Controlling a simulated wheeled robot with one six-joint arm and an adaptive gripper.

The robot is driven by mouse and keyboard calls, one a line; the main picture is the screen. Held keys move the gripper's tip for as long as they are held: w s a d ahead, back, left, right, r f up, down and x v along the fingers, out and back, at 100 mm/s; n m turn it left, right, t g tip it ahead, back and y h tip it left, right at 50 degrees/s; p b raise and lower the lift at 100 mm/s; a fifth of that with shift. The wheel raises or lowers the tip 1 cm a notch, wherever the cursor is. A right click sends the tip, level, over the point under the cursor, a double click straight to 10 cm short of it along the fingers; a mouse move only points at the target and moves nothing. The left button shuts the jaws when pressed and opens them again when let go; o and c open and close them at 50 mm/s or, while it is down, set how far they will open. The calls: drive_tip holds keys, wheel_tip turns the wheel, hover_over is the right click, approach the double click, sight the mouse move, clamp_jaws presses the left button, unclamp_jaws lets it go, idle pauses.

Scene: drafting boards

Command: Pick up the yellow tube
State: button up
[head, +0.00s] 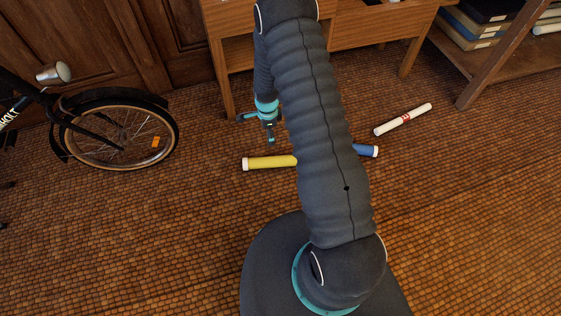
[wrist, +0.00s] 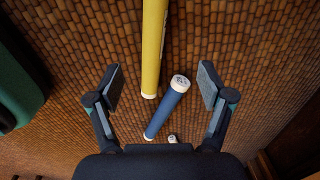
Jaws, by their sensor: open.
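The yellow tube (head: 270,162) lies on the tiled floor, a white cap on its left end; its right part is hidden behind my arm in the head view. In the wrist view the yellow tube (wrist: 153,45) runs from the top edge down to a pale-rimmed end, between the lines of the two fingers and a little left of centre. My gripper (head: 262,128) hangs above the floor just beyond the tube in the head view. In the wrist view my gripper (wrist: 160,90) has its fingers wide apart with nothing between the pads touching them.
A blue tube (head: 366,151) with white caps lies partly behind my arm; it also shows in the wrist view (wrist: 164,115). A white tube with red marks (head: 403,120) lies farther right. A bicycle wheel (head: 120,130) stands left, a wooden desk (head: 370,27) behind. Front floor is clear.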

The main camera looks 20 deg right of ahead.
sight(270, 159)
drive_tip(key=shift+m, duration=0.8)
drive_tip(key=f, duration=0.9)
drive_tip(key=s+f, duration=0.1)
drive_tip(key=f, duration=0.4)
drive_tip(key=shift+s, duration=0.1)
drive_tip(key=shift+w+f, duration=0.25)
drive_tip(key=shift+f, duration=1.4)
drive_tip(key=shift+w+f, duration=0.2)
drive_tip(key=shift+f, duration=1.4)
drive_tip(key=c, duration=1.4)
drive_tip(key=shift+r, duration=0.1)
